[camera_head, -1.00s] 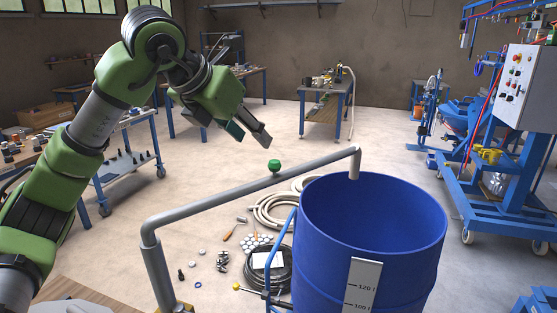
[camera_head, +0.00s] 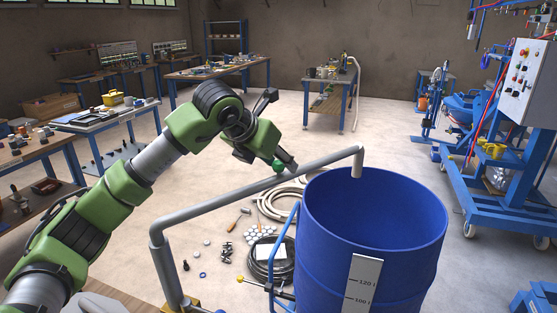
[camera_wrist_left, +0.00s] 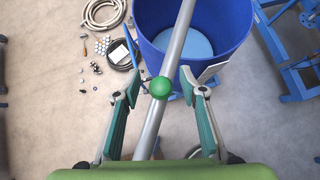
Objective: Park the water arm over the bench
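The water arm (camera_head: 215,200) is a grey pipe on an upright post. Its spout (camera_head: 357,165) points down over the open blue drum (camera_head: 372,240). A green knob (camera_head: 278,166) sits on the pipe partway along. My left gripper (camera_head: 287,166) is beside the knob in the head view. In the left wrist view, my left gripper (camera_wrist_left: 159,92) is open, with one finger on each side of the green knob (camera_wrist_left: 160,87) and the pipe (camera_wrist_left: 176,50). Whether a finger touches the knob cannot be told.
Hoses (camera_head: 280,203), a hammer (camera_head: 238,219) and small parts lie on the floor left of the drum. A wooden-topped bench (camera_head: 100,304) is at the lower left. A blue machine with a control box (camera_head: 523,84) stands at the right.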

